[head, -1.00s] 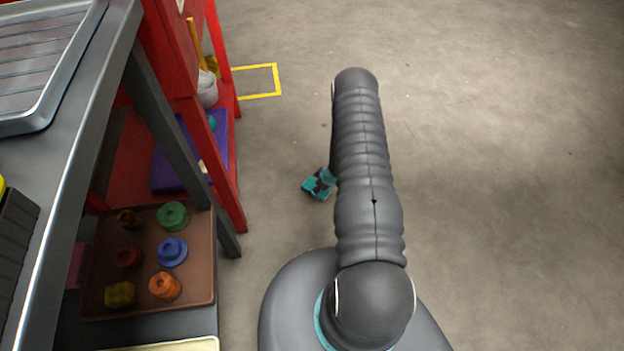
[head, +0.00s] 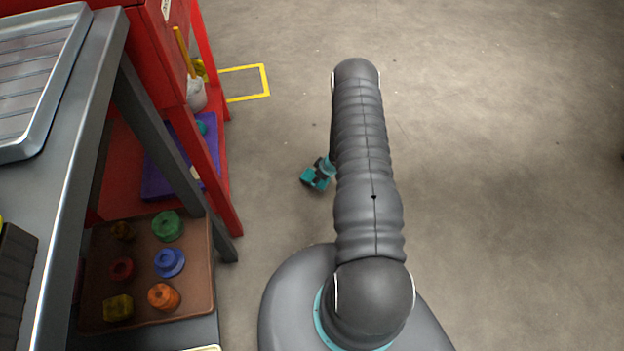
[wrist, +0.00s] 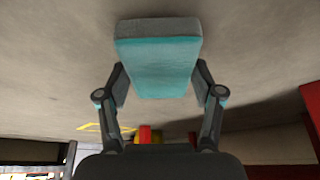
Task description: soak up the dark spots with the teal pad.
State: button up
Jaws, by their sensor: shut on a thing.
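The teal pad (wrist: 157,70) is a block with a grey layer along one side. In the wrist view it sits between the two fingers of my gripper (wrist: 158,85), which is shut on it. In the head view the teal pad (head: 314,179) shows as a small teal shape just left of my arm, above the bare floor. My arm hides most of the gripper there. I cannot make out any clear dark spots for soaking up; only tiny specks show on the floor.
A grey bench (head: 88,110) with a metal tray (head: 38,85) stands at the left. A red shelf (head: 212,165) adjoins it. A brown tray (head: 140,270) with several coloured parts sits low. A yellow outline (head: 262,82) marks the floor. The floor (head: 510,180) at right is clear.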

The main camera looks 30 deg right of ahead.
notch_tip(320, 180, up, 3)
jog(key=shift+r+p, duration=0.15)
jog(key=shift+p, duration=0.9)
jog(key=shift+r, duration=1.1)
